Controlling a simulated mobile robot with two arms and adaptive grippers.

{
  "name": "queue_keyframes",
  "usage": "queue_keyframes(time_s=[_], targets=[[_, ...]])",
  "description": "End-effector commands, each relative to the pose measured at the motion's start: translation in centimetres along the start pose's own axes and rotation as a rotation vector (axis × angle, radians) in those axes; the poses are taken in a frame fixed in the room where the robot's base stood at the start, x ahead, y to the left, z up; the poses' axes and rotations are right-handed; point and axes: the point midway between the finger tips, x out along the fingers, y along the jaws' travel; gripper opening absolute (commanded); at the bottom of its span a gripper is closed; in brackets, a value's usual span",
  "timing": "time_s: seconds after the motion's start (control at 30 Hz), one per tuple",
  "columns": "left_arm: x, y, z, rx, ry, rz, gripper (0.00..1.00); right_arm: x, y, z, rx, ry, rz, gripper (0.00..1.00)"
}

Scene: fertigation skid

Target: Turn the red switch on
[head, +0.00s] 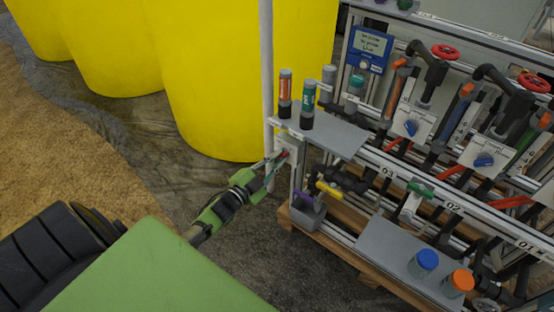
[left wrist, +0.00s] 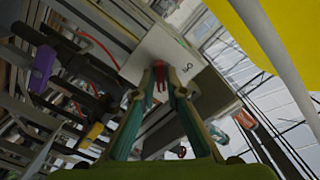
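The red switch (head: 285,153) is on a small pale box (head: 293,146) at the left end of the skid frame. In the left wrist view the red switch (left wrist: 160,76) stands out from the face of the white box (left wrist: 150,52). My left gripper (head: 278,159) reaches it from the lower left. In the left wrist view its two fingers (left wrist: 161,84) close in on either side of the red switch, with the tips at it and close to the box face. The fingers partly hide the switch. My right gripper is not in view.
Above the box a grey shelf (head: 343,139) holds dark-based bottles with orange (head: 285,88) and green (head: 308,94) labels. Below are a purple handle (head: 303,197) and a yellow valve handle (head: 329,190). Yellow tanks (head: 215,70) stand behind. The floor left of the skid is clear.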

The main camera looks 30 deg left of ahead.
Motion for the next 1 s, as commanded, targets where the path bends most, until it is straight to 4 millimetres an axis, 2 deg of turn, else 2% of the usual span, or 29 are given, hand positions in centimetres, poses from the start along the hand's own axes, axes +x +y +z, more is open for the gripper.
queue_keyframes(time_s=[0.33,0.47,0.57,0.8,1.0], targets=[[0.0,0.0,0.0,-0.002,0.000,0.000,0.25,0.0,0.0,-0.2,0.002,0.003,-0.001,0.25],[-0.7,0.0,0.0,-0.002,0.000,0.000,0.25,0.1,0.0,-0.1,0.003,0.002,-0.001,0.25],[-2.0,0.1,0.1,-0.002,-0.001,0.001,0.25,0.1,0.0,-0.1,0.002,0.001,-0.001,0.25],[-7.2,0.1,0.1,-0.003,-0.002,0.002,0.25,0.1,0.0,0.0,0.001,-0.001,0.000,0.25],[-10.6,0.1,0.1,-0.002,-0.002,0.002,0.25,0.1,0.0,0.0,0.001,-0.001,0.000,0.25]])
